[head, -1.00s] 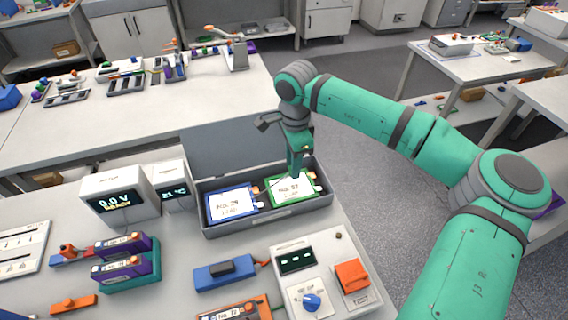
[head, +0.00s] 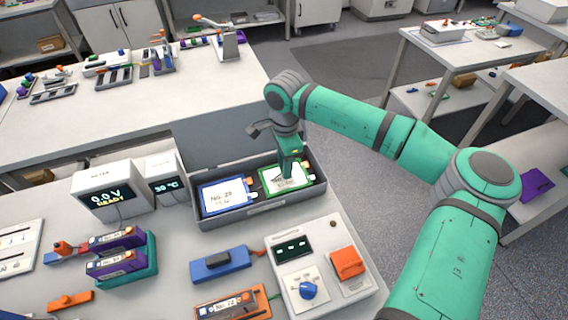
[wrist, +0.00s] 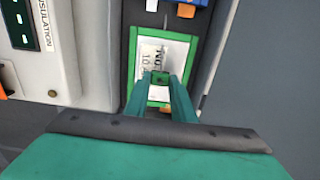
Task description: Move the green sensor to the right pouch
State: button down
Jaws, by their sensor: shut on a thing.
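The right pouch (head: 271,187) is white with a green border and lies in the right part of a grey tray (head: 262,209). It also shows in the wrist view (wrist: 152,60). The left pouch (head: 221,200) has a blue border. My gripper (head: 289,177) points down over the right pouch. In the wrist view its fingers (wrist: 162,84) are shut on a small dark green piece, the green sensor (wrist: 160,78). The sensor appears over the middle of the pouch; I cannot tell whether it touches. In the head view my fingers hide the sensor.
A meter (head: 107,195) and a temperature display (head: 166,184) stand left of the tray. An insulation unit (head: 293,247) with a blue knob and orange button sits in front. Purple modules (head: 116,264) stand at the left. The tray walls surround the pouches closely.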

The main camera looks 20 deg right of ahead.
jog(key=shift+a, duration=0.15)
jog(key=shift+s+d, duration=0.3)
jog(key=shift+d, duration=0.15)
jog(key=shift+w+a, duration=0.3)
jog(key=shift+w, duration=0.05)
dwell(0.5)
jog(key=shift+a, duration=0.15)
jog(key=shift+f, duration=0.1)
jog(key=shift+s+d+f, duration=0.15)
jog(key=shift+d, duration=0.15)
jog(key=shift+a+f, duration=0.15)
jog(key=shift+f, duration=0.15)
jog(key=c, duration=1.4)
grip_release()
jog(key=shift+c, duration=0.2)
